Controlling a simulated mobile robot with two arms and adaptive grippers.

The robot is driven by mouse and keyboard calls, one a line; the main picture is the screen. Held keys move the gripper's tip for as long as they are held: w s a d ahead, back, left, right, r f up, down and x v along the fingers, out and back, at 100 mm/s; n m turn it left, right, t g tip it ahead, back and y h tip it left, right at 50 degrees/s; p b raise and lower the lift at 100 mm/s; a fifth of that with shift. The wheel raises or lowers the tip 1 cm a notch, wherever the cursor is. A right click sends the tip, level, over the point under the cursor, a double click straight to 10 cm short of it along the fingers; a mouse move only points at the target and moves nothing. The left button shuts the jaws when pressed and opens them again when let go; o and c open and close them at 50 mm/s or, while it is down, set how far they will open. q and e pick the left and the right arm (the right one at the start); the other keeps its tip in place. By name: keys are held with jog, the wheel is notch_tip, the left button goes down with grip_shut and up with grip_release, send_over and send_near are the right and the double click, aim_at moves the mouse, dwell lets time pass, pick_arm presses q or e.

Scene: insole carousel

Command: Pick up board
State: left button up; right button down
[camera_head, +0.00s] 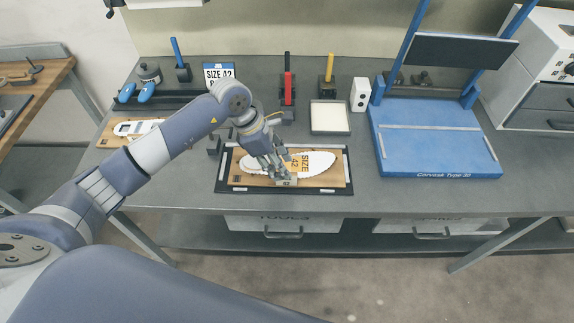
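My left gripper (284,176) points down over the board's front middle, at a small pale block there. The gripper hides part of the board and the insole. I cannot tell whether its fingers are open or shut, or whether they touch the block. A second wooden board (106,139) with a white insole shape lies farther left, partly behind my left arm. My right gripper is not in view.
A blue press stand (440,150) is on the right of the bench, beside a white drawer cabinet (530,85). A white tray (330,117), a white box (360,94) and colored-handled tools stand behind the frame. A "SIZE 42" sign (218,73) is at the back.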

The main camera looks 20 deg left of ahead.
pick_arm(q)
jog(key=p+x, duration=0.1)
jog(key=x, duration=0.1)
jog(key=p+x, duration=0.1)
jog(key=x, duration=0.1)
jog(key=shift+s+d, duration=0.15)
jog(key=shift+d+f, duration=0.1)
jog(key=shift+f, duration=0.3)
jog(key=shift+c, duration=0.2)
grip_shut()
